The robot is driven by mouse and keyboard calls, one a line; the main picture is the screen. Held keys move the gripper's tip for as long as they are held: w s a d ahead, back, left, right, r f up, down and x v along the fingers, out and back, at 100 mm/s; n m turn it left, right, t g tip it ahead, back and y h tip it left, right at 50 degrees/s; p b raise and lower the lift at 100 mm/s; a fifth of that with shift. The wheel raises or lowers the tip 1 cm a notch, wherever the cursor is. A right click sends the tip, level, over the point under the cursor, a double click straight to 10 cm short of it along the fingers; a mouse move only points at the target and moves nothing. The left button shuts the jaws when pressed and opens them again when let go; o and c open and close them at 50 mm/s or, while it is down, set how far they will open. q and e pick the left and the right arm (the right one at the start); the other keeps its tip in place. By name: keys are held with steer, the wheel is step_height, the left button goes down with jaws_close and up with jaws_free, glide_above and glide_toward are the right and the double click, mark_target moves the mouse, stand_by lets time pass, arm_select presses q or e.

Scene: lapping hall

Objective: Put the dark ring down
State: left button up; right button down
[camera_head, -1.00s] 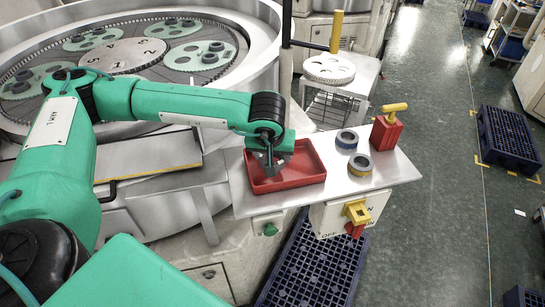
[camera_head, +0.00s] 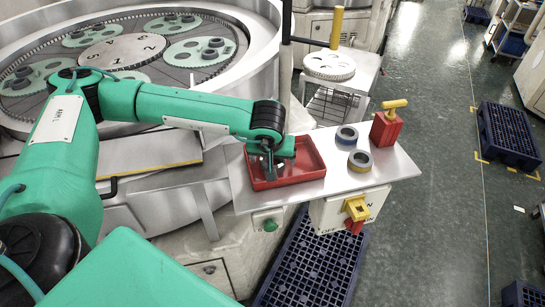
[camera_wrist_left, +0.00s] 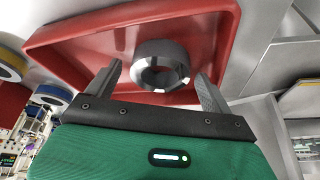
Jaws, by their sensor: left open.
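The red tray (camera_head: 312,150) lies on the metal shelf, and my left gripper (camera_head: 269,172) reaches down into it. In the left wrist view the dark ring (camera_wrist_left: 160,66) stands out against the floor of the tray (camera_wrist_left: 90,40). It is between the two spread fingers of my left gripper (camera_wrist_left: 162,85), with a gap showing on each side. The gripper is open. In the head view the ring is mostly hidden by the gripper. My right gripper does not show.
A blue-banded ring (camera_head: 347,135), a yellow-banded ring (camera_head: 360,161) and a red block with a yellow handle (camera_head: 386,128) stand right of the tray on the metal shelf (camera_head: 330,187). A yellow switch (camera_head: 356,208) sits below its front edge. The lapping machine (camera_head: 120,50) stands behind.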

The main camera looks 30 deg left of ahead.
arm_select(q)
steer(key=shift+r, duration=0.3)
steer(key=b+v, duration=0.4)
steer(key=v, duration=0.7)
steer(key=shift+s+r, duration=0.25)
steer(key=shift+r, duration=0.05)
steer(key=shift+d, duration=0.1)
steer(key=shift+f, duration=0.1)
